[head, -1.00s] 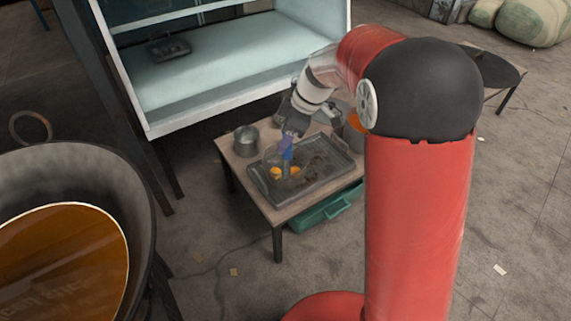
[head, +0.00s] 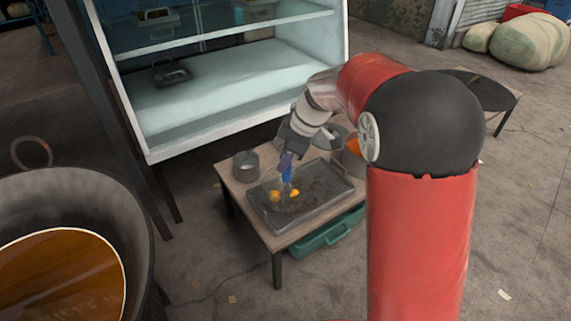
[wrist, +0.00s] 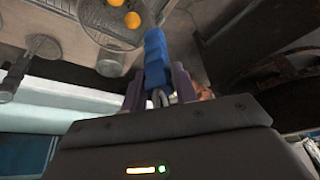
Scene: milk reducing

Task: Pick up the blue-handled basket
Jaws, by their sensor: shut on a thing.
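The basket's blue handle (head: 287,172) is between the fingers of my gripper (head: 288,160), which is shut on it. In the wrist view the blue handle (wrist: 156,60) stands between the two purple fingers of my gripper (wrist: 158,88). The wire basket (wrist: 95,30) holds orange round pieces (wrist: 132,20). In the head view the orange pieces (head: 275,195) show at the basket over the dark tray (head: 320,195). I cannot tell whether the basket touches the tray.
The tray lies on a small table (head: 262,232). A metal pot (head: 246,166) stands at its left, and containers stand behind. A glass-shelved cabinet (head: 215,95) is behind the table. A large pan of brown liquid (head: 60,275) is at the left. A green bin (head: 318,238) sits below the table.

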